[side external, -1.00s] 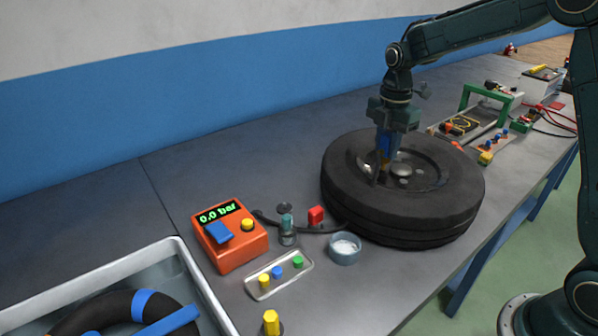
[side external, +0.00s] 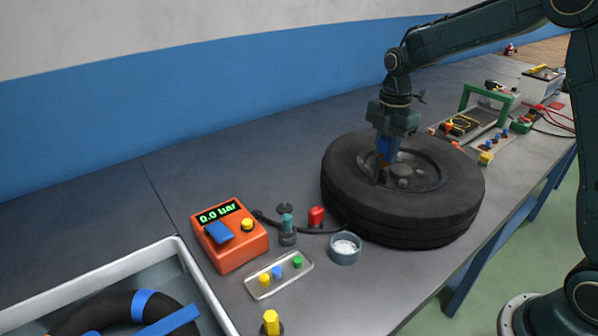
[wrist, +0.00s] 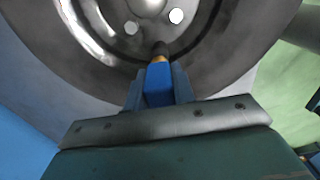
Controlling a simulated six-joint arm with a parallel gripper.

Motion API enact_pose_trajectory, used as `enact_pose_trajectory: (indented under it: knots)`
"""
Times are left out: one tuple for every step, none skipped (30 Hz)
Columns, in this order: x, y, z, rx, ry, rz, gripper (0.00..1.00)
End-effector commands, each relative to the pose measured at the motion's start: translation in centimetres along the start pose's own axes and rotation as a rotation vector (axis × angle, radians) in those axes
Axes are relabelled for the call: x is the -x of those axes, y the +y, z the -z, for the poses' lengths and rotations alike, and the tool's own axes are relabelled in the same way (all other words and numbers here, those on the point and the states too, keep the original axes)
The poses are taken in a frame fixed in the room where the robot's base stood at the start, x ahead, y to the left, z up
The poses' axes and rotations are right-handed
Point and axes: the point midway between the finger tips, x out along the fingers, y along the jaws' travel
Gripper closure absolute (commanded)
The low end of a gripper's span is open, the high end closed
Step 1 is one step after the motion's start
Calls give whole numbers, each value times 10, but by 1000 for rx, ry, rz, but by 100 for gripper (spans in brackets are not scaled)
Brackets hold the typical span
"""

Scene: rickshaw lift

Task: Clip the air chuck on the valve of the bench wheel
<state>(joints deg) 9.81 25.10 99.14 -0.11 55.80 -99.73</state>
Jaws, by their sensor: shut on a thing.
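The bench wheel (side external: 350,205) lies flat on the bench, a black tyre around a grey metal rim. In the wrist view its rim (wrist: 85,35) fills the upper part. My gripper (side external: 385,155) is over the rim, left of the hub. It is shut on the air chuck, whose blue body (wrist: 158,85) sits between the fingers in the wrist view (wrist: 159,92). A yellow ring and a dark end lie beyond the body, against the rim in the picture. I cannot make out the valve or whether the chuck touches it.
An orange gauge box (side external: 240,250) reads 0.0 bar. Near it are a small tray of coloured caps (side external: 280,290), a grey-blue dish (side external: 345,250) and a red piece (side external: 316,217). A green frame (side external: 485,92) and tools stand behind the wheel. The bench's back left is clear.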

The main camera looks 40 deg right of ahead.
Motion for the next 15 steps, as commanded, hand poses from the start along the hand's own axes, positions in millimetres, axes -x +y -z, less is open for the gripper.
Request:
enact_pose_trajectory:
  knots:
    - [-1, 0, 0, 0, 0, 0, 97]
    - [-1, 0, 0, 0, 0, 0, 97]
    - [-1, 0, 0, 0, 0, 0, 97]
    - [-2, 0, 0, 0, 0, 0, 97]
    - [-2, 0, 0, 0, 0, 0, 97]
    - [-2, 0, 0, 0, 0, 0, 97]
    - [-2, 0, 0, 0, 0, 0, 97]
    - [-3, 0, 0, 0, 0, 0, 97]
    - [-3, 0, 0, 0, 0, 0, 97]
    - [-4, 0, 0, 0, 0, 0, 97]
    - [-4, 0, 0, 0, 0, 0, 97]
    - [-4, 0, 0, 0, 0, 0, 97]
    - [-4, 0, 0, 0, 0, 0, 97]
    - [-5, 0, 0, 0, 0, 1, 97]
    - [-5, 0, 0, 0, 0, 1, 97]
